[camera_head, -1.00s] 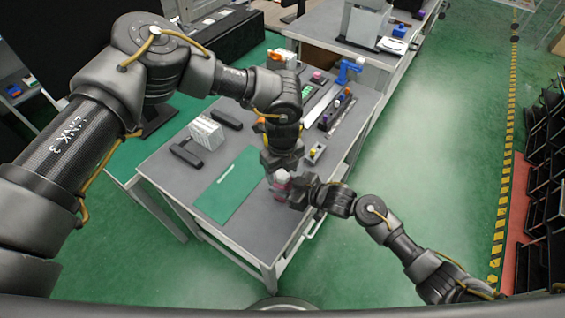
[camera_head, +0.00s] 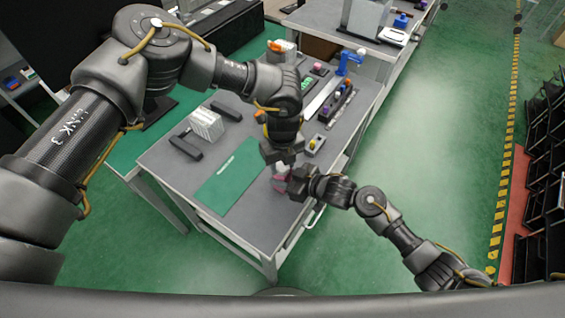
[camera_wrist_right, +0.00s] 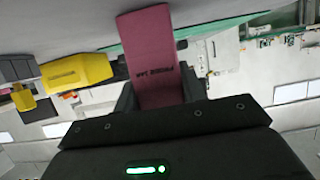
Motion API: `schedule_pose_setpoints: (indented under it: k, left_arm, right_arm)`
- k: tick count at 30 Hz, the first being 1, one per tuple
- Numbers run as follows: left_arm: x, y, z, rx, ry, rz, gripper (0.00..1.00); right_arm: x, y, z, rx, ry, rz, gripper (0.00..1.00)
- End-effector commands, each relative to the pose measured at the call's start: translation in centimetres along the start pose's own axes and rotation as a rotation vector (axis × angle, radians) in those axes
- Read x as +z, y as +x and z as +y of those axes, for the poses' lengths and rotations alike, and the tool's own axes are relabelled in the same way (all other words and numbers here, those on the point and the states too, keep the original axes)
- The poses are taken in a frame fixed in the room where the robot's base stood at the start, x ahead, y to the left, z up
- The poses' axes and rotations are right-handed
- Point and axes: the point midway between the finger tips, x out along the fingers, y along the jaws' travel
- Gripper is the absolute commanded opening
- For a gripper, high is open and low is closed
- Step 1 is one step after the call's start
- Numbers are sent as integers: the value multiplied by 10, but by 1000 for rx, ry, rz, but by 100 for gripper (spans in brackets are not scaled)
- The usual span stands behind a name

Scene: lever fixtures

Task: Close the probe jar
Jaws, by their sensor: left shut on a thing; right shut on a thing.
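The pink probe jar (camera_head: 281,184) is over the near right part of the grey table, with a whitish top part (camera_head: 280,170). In the right wrist view the jar (camera_wrist_right: 152,50) is a pink block with dark lettering, held between the fingers. My right gripper (camera_head: 295,183) is shut on the jar from the right; it also shows in the right wrist view (camera_wrist_right: 158,92). My left gripper (camera_head: 281,155) points down just above the jar and is shut on its whitish top part, likely the lid. The fingers hide most of that contact.
A green mat (camera_head: 228,172) lies left of the jar. Black handle-like fixtures (camera_head: 186,149) and a white ribbed block (camera_head: 207,122) stand farther left. A yellow block (camera_head: 314,145) stands behind, and a blue-handled tool (camera_head: 349,60) farther back. The near right table edge is close.

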Motion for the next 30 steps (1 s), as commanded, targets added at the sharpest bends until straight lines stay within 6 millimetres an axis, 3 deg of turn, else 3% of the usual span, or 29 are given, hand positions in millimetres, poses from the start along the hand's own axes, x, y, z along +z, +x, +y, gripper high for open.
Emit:
schedule_pose_setpoints:
  k: [4,12,13,17,30]
  left_arm:
    - [0,0,0,1,128,0,14]
    - [1,0,0,1,140,-1,14]
    - [1,0,1,1,140,-1,45]
    - [1,0,0,1,139,-1,62]
    - [1,-10,0,-1,138,-1,63]
  right_arm:
    - [0,0,0,0,0,0,0]
    - [0,0,0,0,0,0,0]
    - [0,0,0,0,0,0,0]
    - [0,0,0,0,0,-1,0]
    - [0,0,0,0,0,0,0]
